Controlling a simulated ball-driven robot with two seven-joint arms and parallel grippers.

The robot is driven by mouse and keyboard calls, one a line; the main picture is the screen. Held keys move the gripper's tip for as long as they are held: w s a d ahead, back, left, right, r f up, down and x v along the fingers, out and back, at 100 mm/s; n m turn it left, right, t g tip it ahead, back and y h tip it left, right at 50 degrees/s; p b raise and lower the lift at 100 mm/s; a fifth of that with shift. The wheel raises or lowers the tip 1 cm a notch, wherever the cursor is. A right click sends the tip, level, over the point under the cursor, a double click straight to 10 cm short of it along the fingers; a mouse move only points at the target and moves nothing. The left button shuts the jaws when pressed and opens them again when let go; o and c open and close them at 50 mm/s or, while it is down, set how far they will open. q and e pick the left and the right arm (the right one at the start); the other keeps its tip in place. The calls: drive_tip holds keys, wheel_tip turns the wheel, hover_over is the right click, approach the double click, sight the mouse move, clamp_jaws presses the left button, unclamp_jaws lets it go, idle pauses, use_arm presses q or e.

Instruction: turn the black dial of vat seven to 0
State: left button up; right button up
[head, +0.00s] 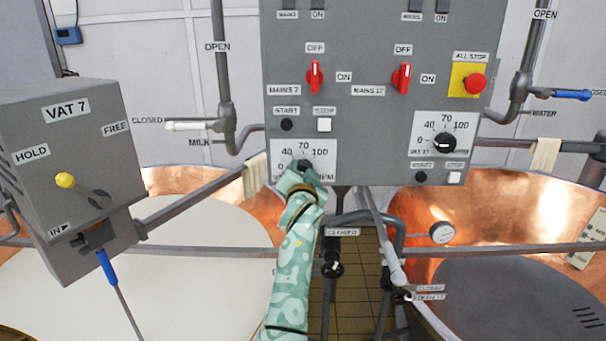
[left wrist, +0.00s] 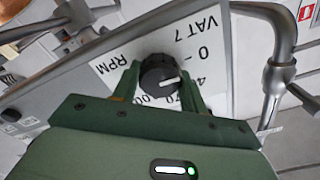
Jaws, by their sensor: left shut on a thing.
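The black dial of vat seven (head: 305,165) sits on a white scale plate (head: 322,154) at the lower left of the grey control panel. My left gripper (head: 302,176) is at this dial and partly covers it and the plate's lower part. In the left wrist view the dial (left wrist: 158,72) stands between the two green fingers (left wrist: 158,90), which are shut on it. The plate there reads VAT 7 and RPM, upside down. The dial's white mark points toward the 40, away from the 0. My right gripper is not in view.
A similar dial for vat 17 (head: 445,142) is to the right. Red switches (head: 314,77) and a red ALL STOP button (head: 475,84) are above. A grey VAT 7 box (head: 72,160) stands left. Pipes and copper vats (head: 510,215) surround the panel.

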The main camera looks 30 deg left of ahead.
use_arm(q)
drive_tip(key=shift+f+n, duration=0.25)
drive_tip(key=shift+n, duration=0.05)
drive_tip(key=o, duration=1)
drive_tip(key=shift+r, duration=0.15)
